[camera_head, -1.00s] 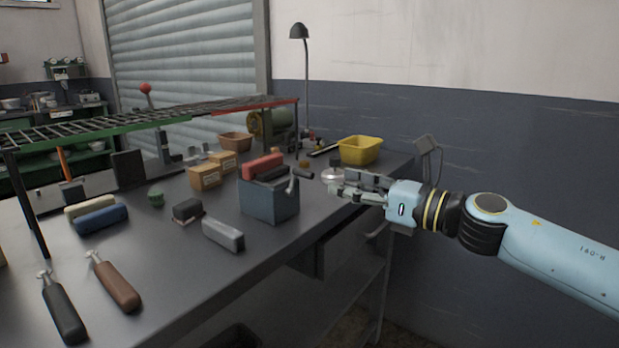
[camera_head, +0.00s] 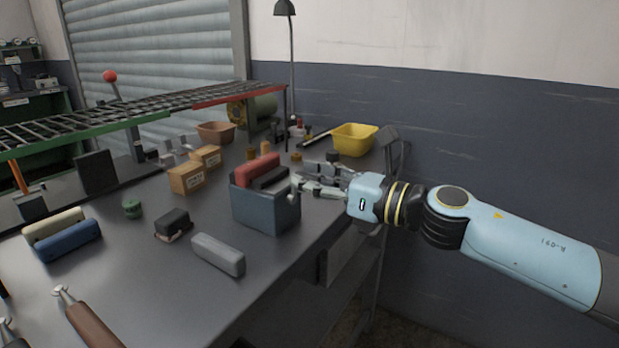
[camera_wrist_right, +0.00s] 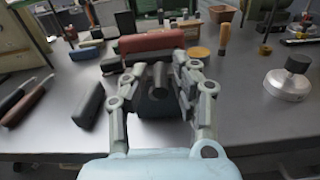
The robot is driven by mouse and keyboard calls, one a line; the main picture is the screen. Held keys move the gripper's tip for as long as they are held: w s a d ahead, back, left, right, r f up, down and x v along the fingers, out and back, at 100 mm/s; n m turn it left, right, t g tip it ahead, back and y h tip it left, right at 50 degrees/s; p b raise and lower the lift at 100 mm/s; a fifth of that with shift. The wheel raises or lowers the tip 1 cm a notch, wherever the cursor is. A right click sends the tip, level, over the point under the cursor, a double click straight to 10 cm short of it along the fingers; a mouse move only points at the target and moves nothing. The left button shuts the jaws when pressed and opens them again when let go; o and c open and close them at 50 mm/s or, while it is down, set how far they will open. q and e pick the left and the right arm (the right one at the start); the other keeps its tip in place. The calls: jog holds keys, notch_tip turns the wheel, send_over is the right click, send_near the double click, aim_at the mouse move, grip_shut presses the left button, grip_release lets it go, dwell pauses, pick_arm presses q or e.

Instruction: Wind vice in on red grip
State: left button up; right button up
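The vice (camera_head: 262,209) is a blue-grey block on the bench near its right edge. The red grip (camera_head: 258,169) lies along its top, beside a dark jaw piece (camera_head: 272,178). In the right wrist view the red grip (camera_wrist_right: 151,41) spans beyond the fingertips. My right gripper (camera_head: 303,178) is at the vice's right side, where the crank is. In the wrist view its fingers (camera_wrist_right: 160,68) stand apart, with a dark crank knob (camera_wrist_right: 157,86) between them. Whether they touch it I cannot tell. The gripper hides most of the crank. My left gripper is not in view.
A grey bar (camera_head: 218,254) and a dark block (camera_head: 172,223) lie left of the vice. Cardboard boxes (camera_head: 187,178) and a yellow bin (camera_head: 354,139) stand behind. A round metal piece with a black knob (camera_wrist_right: 290,78) is right of the gripper. A raised rack (camera_head: 130,116) crosses the left.

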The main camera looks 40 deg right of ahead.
jog(key=c, duration=0.4)
grip_shut()
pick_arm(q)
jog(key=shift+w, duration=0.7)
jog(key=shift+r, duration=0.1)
pick_arm(e)
jog(key=shift+d+m, duration=0.1)
jog(key=shift+m, duration=0.2)
